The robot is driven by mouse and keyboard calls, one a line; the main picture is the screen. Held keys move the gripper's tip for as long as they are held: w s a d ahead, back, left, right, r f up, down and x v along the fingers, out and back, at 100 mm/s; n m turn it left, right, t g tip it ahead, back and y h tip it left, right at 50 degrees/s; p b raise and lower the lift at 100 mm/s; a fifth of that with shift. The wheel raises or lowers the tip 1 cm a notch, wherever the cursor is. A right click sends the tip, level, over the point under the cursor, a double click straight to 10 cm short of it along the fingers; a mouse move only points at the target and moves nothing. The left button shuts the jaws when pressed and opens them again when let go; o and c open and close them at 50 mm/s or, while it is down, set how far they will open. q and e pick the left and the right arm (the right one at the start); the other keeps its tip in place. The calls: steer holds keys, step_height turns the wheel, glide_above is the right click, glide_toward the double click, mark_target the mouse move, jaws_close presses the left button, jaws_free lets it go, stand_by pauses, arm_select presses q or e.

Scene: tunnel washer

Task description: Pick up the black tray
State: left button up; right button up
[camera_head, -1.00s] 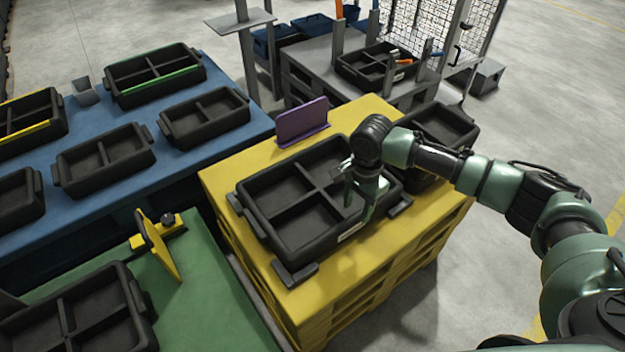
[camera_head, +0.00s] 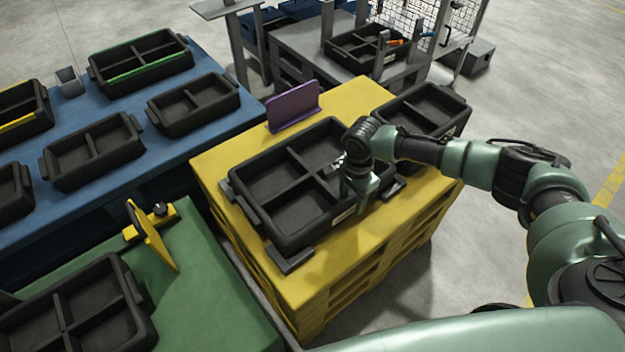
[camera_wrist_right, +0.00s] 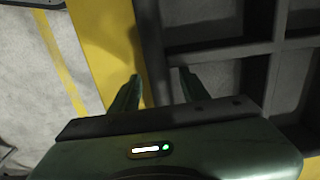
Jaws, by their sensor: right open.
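A black tray (camera_head: 290,218) with several compartments sits on the yellow pallet stand (camera_head: 345,250), in the middle of the head view. My right gripper (camera_head: 356,196) is over the tray's right side, pointing down. In the right wrist view the gripper (camera_wrist_right: 158,84) is open, with one finger over the yellow surface and the other over the tray (camera_wrist_right: 152,45). The tray's side wall shows between the fingers. I cannot tell whether the fingers touch it. My left gripper is not in view.
A second black tray (camera_head: 425,105) stands behind on the same stand, near a purple upright plate (camera_head: 292,106). A blue table (camera_head: 130,165) with several black trays is at left. A green table (camera_head: 205,300) carries another tray (camera_head: 75,310) and a yellow bracket (camera_head: 152,238).

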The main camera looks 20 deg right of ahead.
jaws_close()
steer(key=shift+r, duration=0.1)
steer(key=shift+r, duration=0.1)
